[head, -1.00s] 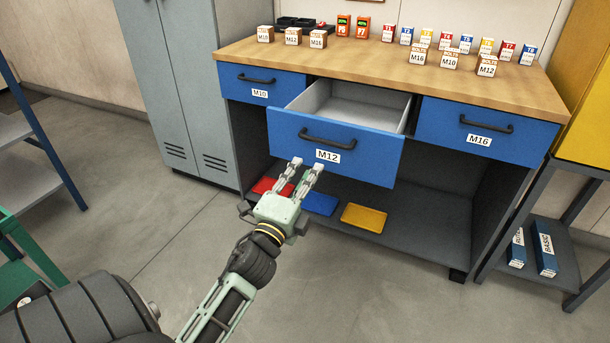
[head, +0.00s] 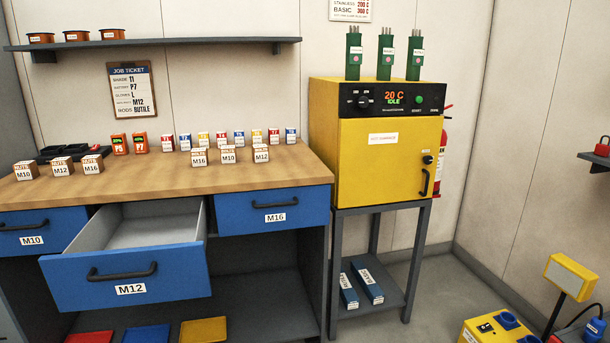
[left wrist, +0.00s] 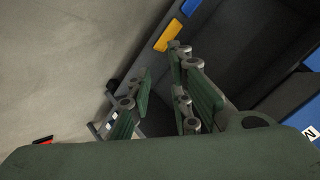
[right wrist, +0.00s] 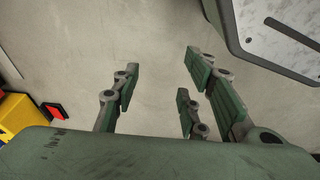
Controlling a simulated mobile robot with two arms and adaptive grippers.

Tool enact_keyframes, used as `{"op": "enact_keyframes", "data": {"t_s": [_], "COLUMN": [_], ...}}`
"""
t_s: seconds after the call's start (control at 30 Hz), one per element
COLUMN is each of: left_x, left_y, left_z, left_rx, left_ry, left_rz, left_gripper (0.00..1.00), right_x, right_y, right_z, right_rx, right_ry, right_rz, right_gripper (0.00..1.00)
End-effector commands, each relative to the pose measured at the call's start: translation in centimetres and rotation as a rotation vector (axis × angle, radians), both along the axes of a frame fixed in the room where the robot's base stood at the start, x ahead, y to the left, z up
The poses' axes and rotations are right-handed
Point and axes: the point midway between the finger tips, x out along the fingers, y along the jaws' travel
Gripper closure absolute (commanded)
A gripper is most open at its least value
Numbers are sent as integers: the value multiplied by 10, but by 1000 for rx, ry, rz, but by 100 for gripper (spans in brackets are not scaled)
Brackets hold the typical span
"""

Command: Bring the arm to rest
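Neither gripper shows in the head view now. In the left wrist view my left gripper (left wrist: 160,100) has its fingers apart with nothing between them. Below it are the floor and the bench's dark lower shelf. In the right wrist view my right gripper (right wrist: 155,95) also has its fingers apart and empty, over bare floor. The M12 drawer (head: 128,280) of the workbench is pulled open and looks empty inside. The M10 drawer (head: 38,233) and M16 drawer (head: 272,208) are shut.
A yellow oven (head: 388,175) reading 20 C IDLE stands on a grey stand right of the workbench (head: 200,172). Nuts and bolts boxes (head: 93,164) stand on the bench top. A yellow case (head: 490,328) is on the floor at lower right. The open drawer juts forward.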

Motion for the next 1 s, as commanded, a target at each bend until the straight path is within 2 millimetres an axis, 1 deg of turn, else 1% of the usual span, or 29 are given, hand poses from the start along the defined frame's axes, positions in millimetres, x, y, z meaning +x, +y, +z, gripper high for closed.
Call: {"op": "enact_keyframes", "data": {"t_s": [0.03, 0.07, 0.1, 0.17, 0.2, 0.3, 0.37, 0.4, 0.47, 0.5, 0.53, 0.67, 0.77, 0.87, 1.0], "left_x": [-21, -33, -52, -76, -92, -132, -156, -172, -195, -205, -206, -225, -244, -270, -314], "left_y": [-15, -23, -35, -51, -61, -85, -99, -107, -121, -123, -121, -118, -115, -110, -102], "left_z": [-30, -46, -66, -91, -105, -134, -148, -156, -167, -167, -165, -176, -183, -186, -186], "left_rx": [-76, -120, -175, -246, -286, -371, -415, -440, -476, -485, -480, -473, -466, -460, -451], "left_ry": [80, 126, 189, 271, 323, 448, 518, 563, 631, 657, 655, 671, 685, 703, 726], "left_rz": [30, 51, 78, 119, 144, 204, 238, 261, 294, 310, 308, 307, 307, 308, 310], "left_gripper": [82, 82, 82, 82, 82, 82, 82, 82, 82, 82, 82, 82, 82, 82, 82], "right_x": [0, 0, 0, 0, 0, 0, 0, 0, 0, -4, -9, -27, -47, -73, -117], "right_y": [0, 0, 0, 0, 0, 0, 0, 0, 0, -1, -1, -4, -7, -11, -19], "right_z": [0, 0, 0, 0, 0, 0, 0, 0, 0, 2, 2, -9, -16, -19, -20], "right_rx": [0, 0, 0, 0, 0, 0, 0, 0, 0, -1, -2, -4, -6, -8, -12], "right_ry": [0, 0, 0, 0, 0, 0, 0, 0, 0, 7, 15, 33, 49, 67, 92], "right_rz": [0, 0, 0, 0, 0, 0, 0, 0, 0, 1, 1, 5, 9, 13, 19], "right_gripper": [60, 60, 60, 60, 60, 60, 60, 60, 60, 60, 60, 60, 60, 60, 60]}}
